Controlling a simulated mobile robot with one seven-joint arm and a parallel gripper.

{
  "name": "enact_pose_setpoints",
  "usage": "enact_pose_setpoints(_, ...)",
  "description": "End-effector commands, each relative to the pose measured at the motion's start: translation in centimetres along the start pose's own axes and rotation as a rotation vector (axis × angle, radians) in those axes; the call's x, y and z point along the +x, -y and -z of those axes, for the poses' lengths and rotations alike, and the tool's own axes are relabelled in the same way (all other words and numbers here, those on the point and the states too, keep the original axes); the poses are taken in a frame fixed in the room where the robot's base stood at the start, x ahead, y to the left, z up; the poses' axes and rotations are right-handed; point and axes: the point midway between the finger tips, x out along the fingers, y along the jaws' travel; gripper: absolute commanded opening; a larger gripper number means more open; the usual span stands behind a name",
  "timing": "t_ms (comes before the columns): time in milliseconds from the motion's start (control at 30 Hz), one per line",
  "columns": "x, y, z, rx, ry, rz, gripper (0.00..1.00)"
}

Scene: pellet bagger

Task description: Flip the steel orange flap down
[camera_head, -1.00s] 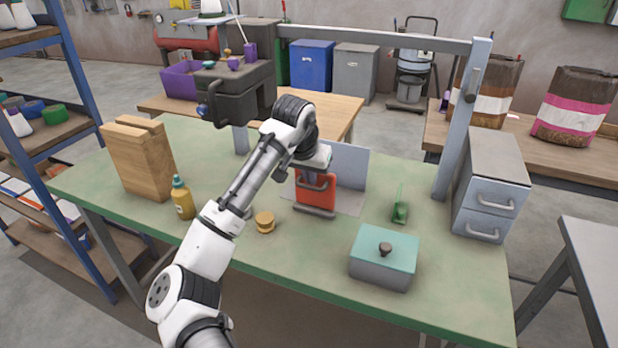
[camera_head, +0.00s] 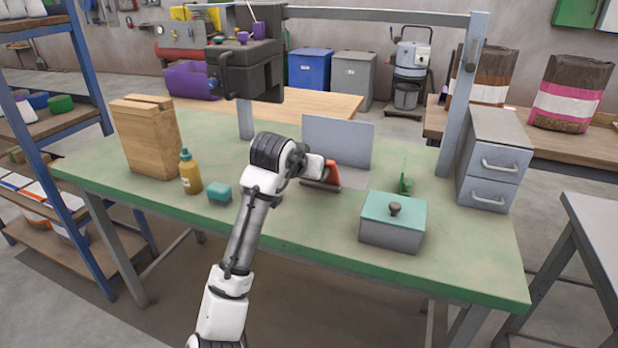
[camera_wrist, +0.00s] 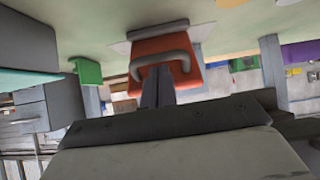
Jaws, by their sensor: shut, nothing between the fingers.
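The orange flap (camera_head: 333,173) is on the green workbench, in front of an upright grey plate (camera_head: 345,143). In the head view my wrist hides most of it, and its tilt is hard to judge. In the wrist view the orange flap (camera_wrist: 160,47) shows its face with a curved grey handle (camera_wrist: 183,40). My gripper (camera_wrist: 158,72) is shut and holds nothing. Its fingertips are at the flap, within the outline of the handle. I cannot tell whether they touch it.
A teal-lidded box (camera_head: 392,222) and a green item (camera_head: 405,180) stand to the right on the workbench (camera_head: 450,250). A yellow bottle (camera_head: 190,172), teal block (camera_head: 220,193) and wooden block (camera_head: 147,140) stand left. A dark machine (camera_head: 245,70) overhangs behind.

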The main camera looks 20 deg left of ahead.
Motion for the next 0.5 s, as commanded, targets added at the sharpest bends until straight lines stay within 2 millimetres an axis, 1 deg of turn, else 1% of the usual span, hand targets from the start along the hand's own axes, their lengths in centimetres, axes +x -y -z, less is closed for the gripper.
enact_pose_setpoints(33, 0.8, -0.1, -1.6, -0.003, -0.041, -0.004, 0.00)
enact_pose_setpoints(133, 0.8, -0.1, -2.5, -0.002, -0.120, -0.005, 0.00)
enact_pose_setpoints(300, 0.7, 0.0, -3.8, -0.001, -0.233, -0.006, 0.00)
enact_pose_setpoints(500, 0.7, 0.0, -4.6, 0.001, -0.320, -0.008, 0.00)
